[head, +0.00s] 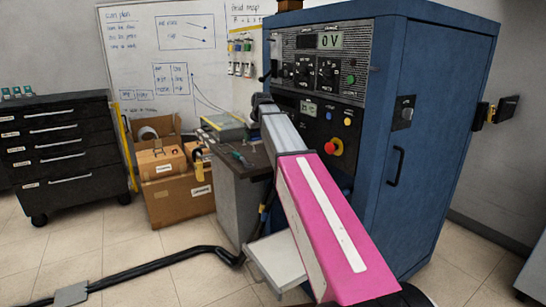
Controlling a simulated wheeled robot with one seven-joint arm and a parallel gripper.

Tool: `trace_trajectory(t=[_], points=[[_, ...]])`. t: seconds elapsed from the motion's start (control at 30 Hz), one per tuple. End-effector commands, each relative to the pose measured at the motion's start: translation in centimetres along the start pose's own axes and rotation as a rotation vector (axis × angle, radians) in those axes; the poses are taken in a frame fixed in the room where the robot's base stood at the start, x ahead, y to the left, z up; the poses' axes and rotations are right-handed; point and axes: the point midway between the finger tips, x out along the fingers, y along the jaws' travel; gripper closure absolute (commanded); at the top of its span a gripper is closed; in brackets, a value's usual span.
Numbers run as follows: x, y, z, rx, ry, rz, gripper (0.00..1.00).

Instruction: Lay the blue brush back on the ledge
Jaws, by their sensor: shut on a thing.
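My pink and white arm reaches from the bottom right up toward the front of the blue cabinet. My gripper (261,103) is the small dark part at the arm's far end, beside the cabinet's left edge. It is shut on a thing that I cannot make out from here. Its fingertips are too small and partly hidden to tell apart. I cannot pick out the blue brush. I see no clear ledge on the whiteboard (180,35); its lower part is partly hidden behind the boxes and the cabinet.
The blue cabinet (437,140), with knobs and a display, stands close on the right. A dark-topped bench (233,165) bears tools. Cardboard boxes (180,200) and a black drawer unit (62,150) stand left. A black cable (150,267) crosses the floor.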

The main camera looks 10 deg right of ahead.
Motion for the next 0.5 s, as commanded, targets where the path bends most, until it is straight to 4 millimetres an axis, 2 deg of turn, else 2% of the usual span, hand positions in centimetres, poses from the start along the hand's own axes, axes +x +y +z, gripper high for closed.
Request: trace_trajectory(t=[0.3, 0.5], points=[[4.1, 6.3, 0.2, 0.004, -0.001, 0.0, 0.48], [6.0, 9.3, 0.4, 0.002, -0.001, 0.001, 0.48]])
